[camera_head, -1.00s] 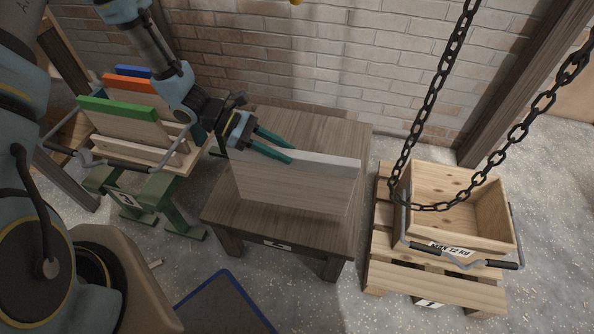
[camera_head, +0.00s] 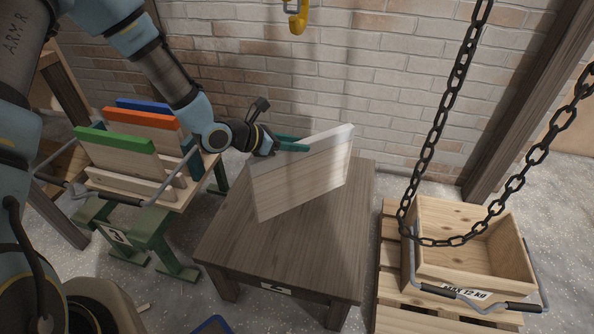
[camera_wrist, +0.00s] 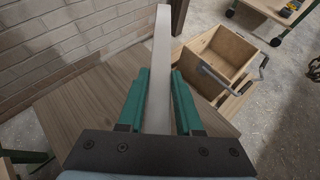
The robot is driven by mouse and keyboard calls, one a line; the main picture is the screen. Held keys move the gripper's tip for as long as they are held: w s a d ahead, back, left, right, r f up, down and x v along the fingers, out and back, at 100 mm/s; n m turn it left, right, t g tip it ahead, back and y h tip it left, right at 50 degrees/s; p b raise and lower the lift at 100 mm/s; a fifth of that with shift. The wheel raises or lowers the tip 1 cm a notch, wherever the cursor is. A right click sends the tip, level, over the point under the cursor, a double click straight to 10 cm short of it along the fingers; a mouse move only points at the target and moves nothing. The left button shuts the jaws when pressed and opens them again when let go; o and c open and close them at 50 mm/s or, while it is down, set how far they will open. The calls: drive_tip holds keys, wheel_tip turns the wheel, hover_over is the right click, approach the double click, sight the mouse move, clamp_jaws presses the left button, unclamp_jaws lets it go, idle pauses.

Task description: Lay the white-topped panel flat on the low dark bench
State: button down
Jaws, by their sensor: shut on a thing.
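The white-topped panel (camera_head: 303,177) is a thin pale wooden board with a white strip along its upper edge. My gripper (camera_head: 292,146) is shut on this white edge near its left part. The panel hangs on edge, tilted, over the low dark bench (camera_head: 285,247), a dark wooden table with a label on its front. Whether its lower corner touches the bench I cannot tell. In the wrist view, the panel's white edge (camera_wrist: 161,60) runs between the two green fingers (camera_wrist: 158,100), with the bench top (camera_wrist: 85,105) below.
A green-legged rack (camera_head: 160,205) at left holds panels with green, orange and blue tops. A wooden crate (camera_head: 470,270) with handles and chains stands on a pallet (camera_head: 395,318) at right. A yellow hook (camera_head: 298,20) hangs above. A brick wall (camera_head: 350,70) is behind.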

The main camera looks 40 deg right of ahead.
sight(259, 165)
drive_tip(key=shift+f, duration=4)
drive_tip(key=c, duration=0.6)
unclamp_jaws()
drive_tip(key=shift+f, duration=0.2)
drive_tip(key=shift+r, duration=0.1)
drive_tip(key=v, duration=1.2)
drive_tip(key=shift+a+r, duration=0.1)
